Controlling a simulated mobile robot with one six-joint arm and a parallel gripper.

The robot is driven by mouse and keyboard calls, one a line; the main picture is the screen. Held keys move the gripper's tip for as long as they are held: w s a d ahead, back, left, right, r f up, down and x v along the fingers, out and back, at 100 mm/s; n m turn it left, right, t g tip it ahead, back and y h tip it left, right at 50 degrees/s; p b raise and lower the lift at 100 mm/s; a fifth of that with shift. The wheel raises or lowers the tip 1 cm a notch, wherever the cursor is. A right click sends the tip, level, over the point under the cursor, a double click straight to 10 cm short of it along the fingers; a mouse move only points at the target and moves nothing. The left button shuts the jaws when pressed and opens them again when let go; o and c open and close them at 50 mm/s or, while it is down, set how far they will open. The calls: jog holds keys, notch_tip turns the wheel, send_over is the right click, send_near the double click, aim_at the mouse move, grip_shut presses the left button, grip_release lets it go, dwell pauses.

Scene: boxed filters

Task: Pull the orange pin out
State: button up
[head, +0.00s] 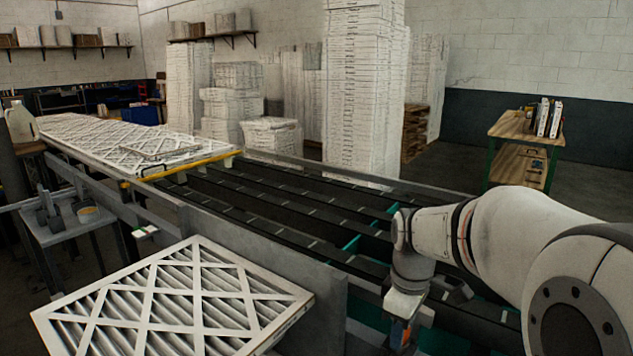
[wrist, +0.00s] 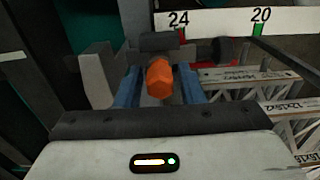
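The orange pin (wrist: 159,78) shows its faceted head in the middle of the wrist view, in front of a dark grey fitting (wrist: 158,42). My gripper (wrist: 160,88) has one blue finger on each side of the pin head. A gap shows between each finger and the orange head, so the fingers look open around it and not closed on it. The pin's shaft is hidden behind its head. In the head view my gripper (head: 401,334) points down at the near side of the conveyor, and the pin cannot be made out clearly there.
A white scale (wrist: 215,20) marked 24 and 20 runs behind the fitting. A grey upright block (wrist: 93,78) stands left of the fingers. Boxed filters (wrist: 285,120) lie at right. In the head view the conveyor (head: 290,215) stretches away, with a filter (head: 175,300) at its near left.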

grip_shut()
jog(key=shift+r, duration=0.1)
jog(key=shift+r+p, duration=2.5)
jog(key=shift+r, duration=0.45)
notch_tip(320, 180, up, 9)
jog(key=p, duration=0.7)
